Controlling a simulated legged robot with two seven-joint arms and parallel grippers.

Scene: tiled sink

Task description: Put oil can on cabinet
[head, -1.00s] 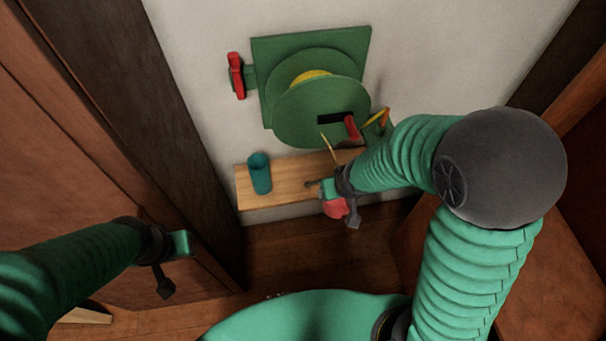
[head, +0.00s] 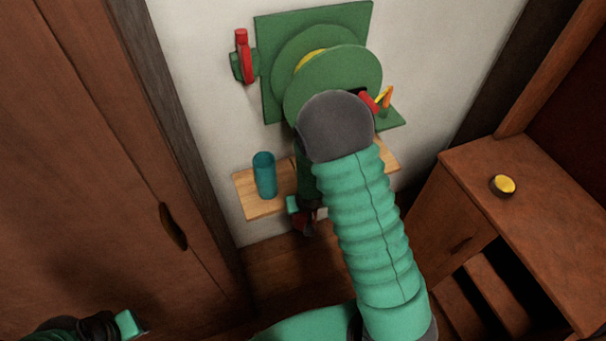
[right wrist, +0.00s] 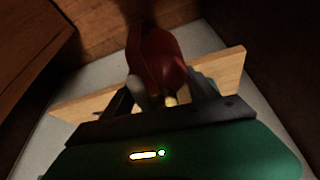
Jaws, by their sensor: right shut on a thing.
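A red oil can (right wrist: 157,62) is between the two fingers of my right gripper (right wrist: 175,95) in the right wrist view. In the head view, my right gripper (head: 305,212) is just in front of the wall shelf, and only a dark red bit of the can (head: 299,224) shows, the rest hidden by my arm. The brown wooden cabinet (head: 540,200) stands at the right, with a round yellow-topped item (head: 503,185) on its top. My left gripper (head: 128,325) is at the bottom left, its fingers not clear.
A wooden shelf (head: 245,195) on the wall bears a teal cup (head: 265,176). Above it is a green reel (head: 325,80) with red handles. A tall wooden door (head: 110,160) closes off the left. Most of the cabinet's top is clear.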

